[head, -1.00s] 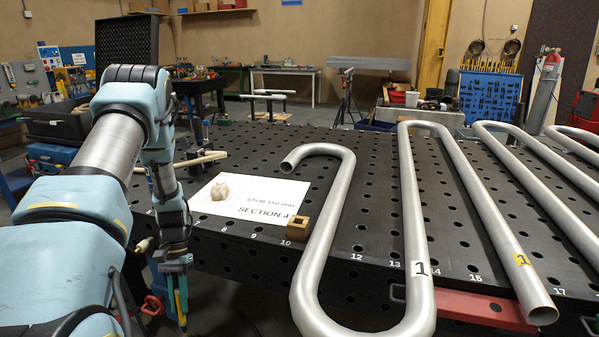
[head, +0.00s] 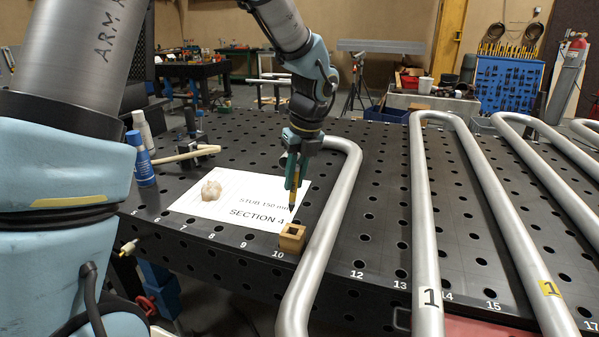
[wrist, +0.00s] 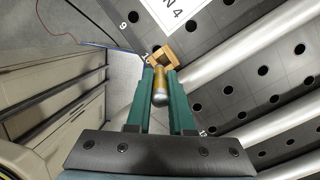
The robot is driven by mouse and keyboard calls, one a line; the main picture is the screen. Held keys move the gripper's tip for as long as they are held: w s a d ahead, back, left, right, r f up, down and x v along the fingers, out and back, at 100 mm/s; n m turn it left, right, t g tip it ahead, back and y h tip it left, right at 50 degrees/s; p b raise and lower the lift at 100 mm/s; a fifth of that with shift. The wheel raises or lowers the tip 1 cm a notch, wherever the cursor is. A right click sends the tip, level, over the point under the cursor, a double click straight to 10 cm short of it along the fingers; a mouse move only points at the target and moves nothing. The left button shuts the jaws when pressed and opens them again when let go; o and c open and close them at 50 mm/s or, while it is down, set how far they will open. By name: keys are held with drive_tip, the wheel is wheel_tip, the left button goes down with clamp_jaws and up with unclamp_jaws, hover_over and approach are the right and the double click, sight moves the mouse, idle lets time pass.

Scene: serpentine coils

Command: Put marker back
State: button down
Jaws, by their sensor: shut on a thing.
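My gripper (head: 297,170) has green fingers and is shut on a yellow marker (head: 294,192), held roughly upright with its dark tip down. In the wrist view the marker (wrist: 160,85) shows between the fingers (wrist: 160,100), its rounded silver end toward the camera. A small wooden block (head: 292,239) with a square opening in its top sits at the table's front edge. In the head view the marker tip appears above the block, apart from it. In the wrist view the block (wrist: 158,54) shows just beyond the fingertips. The marker's far end is hidden there.
A bent steel pipe (head: 335,215) runs close to the right of the block. A white sheet (head: 240,200) with a pale lump (head: 211,190) lies behind and left on the perforated black table (head: 375,240). A blue bottle (head: 141,165) stands at the left.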

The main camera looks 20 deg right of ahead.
drive_tip(key=shift+d+r, duration=0.1)
drive_tip(key=shift+d, duration=0.05)
drive_tip(key=shift+f+b, duration=0.2)
drive_tip(key=shift+b, duration=0.1)
wheel_tip(320, 180, down, 4)
drive_tip(key=b, duration=0.4)
idle(0.5)
drive_tip(key=shift+f, duration=0.2)
drive_tip(key=shift+f+b, duration=0.9)
drive_tip(key=shift+f, duration=1.55)
drive_tip(key=shift+f, duration=0.35)
